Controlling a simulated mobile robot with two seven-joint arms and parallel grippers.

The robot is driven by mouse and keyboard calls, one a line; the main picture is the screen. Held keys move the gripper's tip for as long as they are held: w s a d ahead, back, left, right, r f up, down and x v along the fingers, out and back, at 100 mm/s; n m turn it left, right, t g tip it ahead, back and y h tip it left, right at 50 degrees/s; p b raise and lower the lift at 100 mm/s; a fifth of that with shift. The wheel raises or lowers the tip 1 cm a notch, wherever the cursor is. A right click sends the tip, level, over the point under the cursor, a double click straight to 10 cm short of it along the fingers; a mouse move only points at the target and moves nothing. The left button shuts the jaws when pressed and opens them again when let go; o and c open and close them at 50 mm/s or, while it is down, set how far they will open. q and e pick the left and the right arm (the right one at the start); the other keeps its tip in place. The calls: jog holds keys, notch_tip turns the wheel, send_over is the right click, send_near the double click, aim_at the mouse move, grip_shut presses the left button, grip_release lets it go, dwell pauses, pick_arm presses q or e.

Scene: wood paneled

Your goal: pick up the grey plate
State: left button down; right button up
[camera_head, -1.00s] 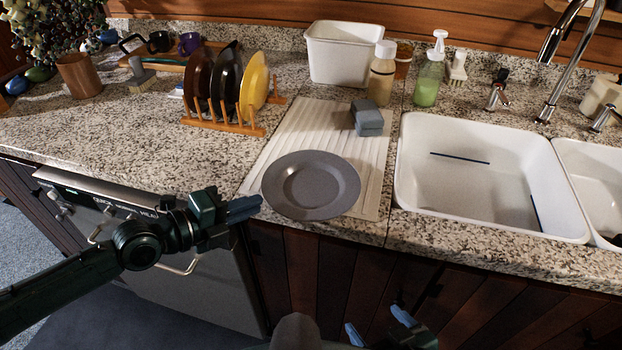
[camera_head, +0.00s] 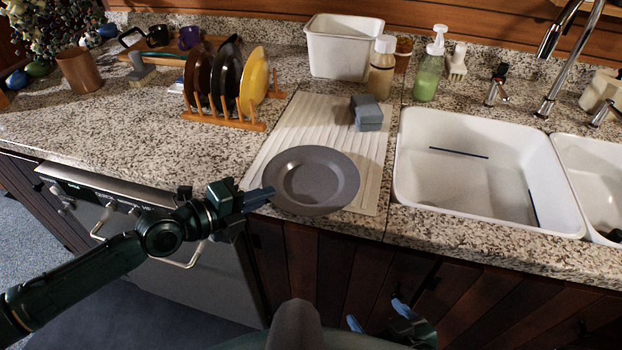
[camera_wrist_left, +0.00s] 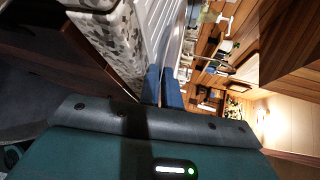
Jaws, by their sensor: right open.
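The grey plate (camera_head: 312,182) lies on the white ribbed drainboard (camera_head: 374,190), close to the counter's front edge. My left gripper (camera_head: 268,194) is at the plate's left rim, its fingertips at or just beside the edge. In the left wrist view its two blue fingers (camera_wrist_left: 163,88) stand close together with a narrow gap. I cannot tell whether the rim is between them. My right gripper (camera_head: 374,313) is open and empty, low in front of the cabinet doors, away from the plate.
A grey-blue block (camera_head: 366,113) sits on the drainboard behind the plate. A wooden rack (camera_head: 222,121) with upright plates stands at the back left. The white sink (camera_head: 480,215) is to the right. A white tub (camera_head: 344,47) and bottles stand behind.

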pick_arm(q)
jog(key=shift+r, duration=0.25)
notch_tip(320, 180, up, 10)
jog(key=shift+f, duration=0.15)
dwell(0.8)
jog(key=shift+a, duration=0.1)
